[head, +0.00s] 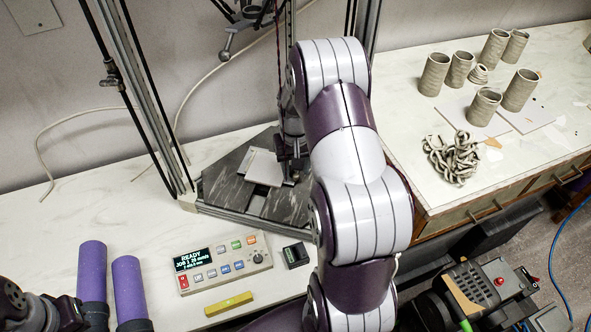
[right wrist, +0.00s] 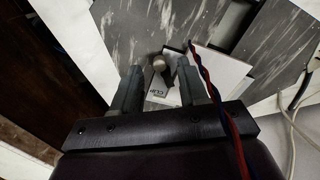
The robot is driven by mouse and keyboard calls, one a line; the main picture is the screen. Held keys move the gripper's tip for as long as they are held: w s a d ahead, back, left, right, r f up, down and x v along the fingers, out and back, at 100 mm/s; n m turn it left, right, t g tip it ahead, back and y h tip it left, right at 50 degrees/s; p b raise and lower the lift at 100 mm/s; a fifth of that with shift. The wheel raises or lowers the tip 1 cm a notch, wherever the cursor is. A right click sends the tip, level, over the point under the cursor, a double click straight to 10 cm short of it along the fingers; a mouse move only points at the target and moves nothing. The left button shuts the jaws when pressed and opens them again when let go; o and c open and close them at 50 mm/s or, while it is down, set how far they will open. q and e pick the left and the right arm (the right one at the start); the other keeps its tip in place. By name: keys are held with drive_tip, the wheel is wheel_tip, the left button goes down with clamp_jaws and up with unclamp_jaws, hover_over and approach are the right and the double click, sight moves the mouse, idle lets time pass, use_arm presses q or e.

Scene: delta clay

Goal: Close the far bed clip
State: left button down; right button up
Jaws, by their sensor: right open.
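The printer's dark, marbled bed (head: 228,186) lies at the foot of the delta frame, with a pale square plate (head: 264,167) on it. My right gripper (head: 292,168) is low over the bed's right part, largely hidden by my right arm. In the right wrist view my right gripper (right wrist: 159,75) is open. A small grey round-ended lever (right wrist: 159,64) shows between its fingers, near a pale part lettered "CLIP" (right wrist: 158,93). I cannot tell whether the fingers touch it. Part of my left arm's end (head: 68,312) shows at lower left; its fingers are not clear.
A control box (head: 222,264) with a lit "READY" screen stands before the bed, with a small black block (head: 296,255) beside it. Frame posts (head: 140,95) rise left of the bed. A red and blue cable (right wrist: 212,85) hangs by my right gripper. Clay cups (head: 484,106) stand far right.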

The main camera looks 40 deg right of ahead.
sight(296, 175)
wheel_tip(296, 175, up, 11)
